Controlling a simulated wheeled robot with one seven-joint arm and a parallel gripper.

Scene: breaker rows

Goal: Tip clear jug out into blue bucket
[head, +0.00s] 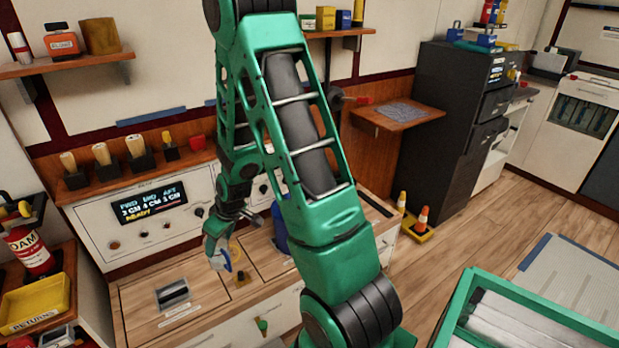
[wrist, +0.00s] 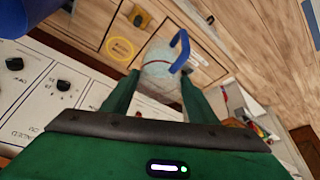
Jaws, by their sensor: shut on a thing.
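The clear jug (wrist: 158,66) with a blue handle sits between the fingers of my gripper (wrist: 156,82) in the wrist view; the fingers are shut on it. In the head view the jug (head: 219,262) is small beside the gripper, over the wooden counter. I cannot tell how far it is tilted or what it holds. The blue bucket (head: 281,234) stands on the counter to the right of the gripper, partly hidden by my arm. In the wrist view a blue shape, probably the bucket (wrist: 28,12), shows at the top left corner, cut off by the frame.
A yellow ring (wrist: 120,48) lies near the jug. A control panel (head: 140,208) with a display stands behind the counter. A yellow tray (head: 36,304) and a red canister (head: 30,250) are at the left. The counter's front left is mostly clear.

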